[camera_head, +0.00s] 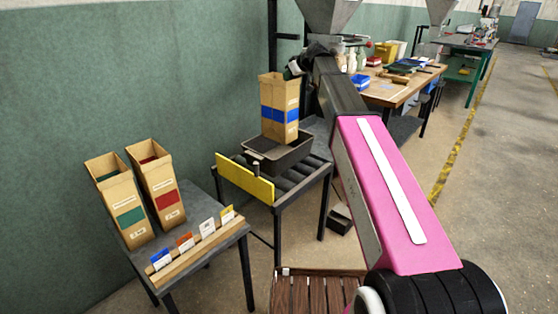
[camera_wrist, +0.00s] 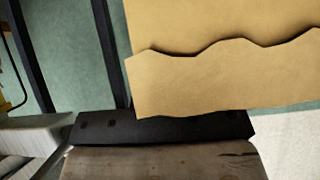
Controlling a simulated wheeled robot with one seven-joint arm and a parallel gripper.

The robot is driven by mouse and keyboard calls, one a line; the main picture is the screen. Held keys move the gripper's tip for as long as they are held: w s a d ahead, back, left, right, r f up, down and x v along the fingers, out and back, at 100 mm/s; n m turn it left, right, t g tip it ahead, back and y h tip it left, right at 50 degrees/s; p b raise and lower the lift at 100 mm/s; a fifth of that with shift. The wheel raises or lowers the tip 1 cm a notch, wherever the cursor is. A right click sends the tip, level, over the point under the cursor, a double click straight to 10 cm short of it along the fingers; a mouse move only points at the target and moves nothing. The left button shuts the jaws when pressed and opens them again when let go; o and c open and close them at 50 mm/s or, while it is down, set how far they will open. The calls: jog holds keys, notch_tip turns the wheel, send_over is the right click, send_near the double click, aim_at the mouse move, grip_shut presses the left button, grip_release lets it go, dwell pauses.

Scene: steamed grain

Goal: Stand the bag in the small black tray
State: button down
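A tall tan paper bag (camera_head: 279,95) with a blue band stands upright at the small black tray (camera_head: 292,158). Its lower end is within the tray's outline in the head view; I cannot tell whether it rests on the tray floor or hangs just above it. My gripper (camera_head: 292,70) is at the bag's upper right edge, partly hidden by my arm. In the wrist view the bag's jagged top edge (camera_wrist: 220,80) is close above a dark bar. The fingers do not show clearly, so their grip is unclear.
The tray sits on a roller stand with a yellow front plate (camera_head: 245,179). Two more bags, green-banded (camera_head: 122,205) and red-banded (camera_head: 157,190), stand on a left table with a wooden card holder (camera_head: 195,247). A wooden workbench (camera_head: 398,90) holds several items behind. A wall is behind the stand.

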notch_tip(320, 180, down, 12)
jog(key=shift+r, duration=0.2)
dwell(0.7)
jog(key=shift+a+f, duration=0.1)
jog(key=c, duration=1.3)
grip_release()
jog(key=shift+c, duration=0.2)
jog(key=v, duration=1.2)
jog(key=s+d+f+m+g+h, duration=0.1)
jog(key=s+d+f+m, duration=0.1)
jog(key=s+f, duration=0.45)
jog(key=s+d+f+m+g+h, duration=0.1)
jog(key=s+d+f+m+h, duration=0.15)
jog(key=f, duration=0.75)
jog(key=s+d+f+m+g+h, duration=0.1)
jog(key=s+d+f, duration=0.2)
jog(key=s+f, duration=0.35)
jog(key=s+d+f+m+g+h, duration=0.1)
jog(key=s+d+f+m+h, duration=0.1)
jog(key=s+f, duration=0.5)
jog(key=s+d+f+m+g+h, duration=0.2)
jog(key=s+d+f, duration=0.3)
jog(key=s+f, duration=0.3)
jog(key=shift+s+f+m+g, duration=0.3)
jog(key=shift+s+m, duration=0.05)
jog(key=shift+m, duration=0.1)
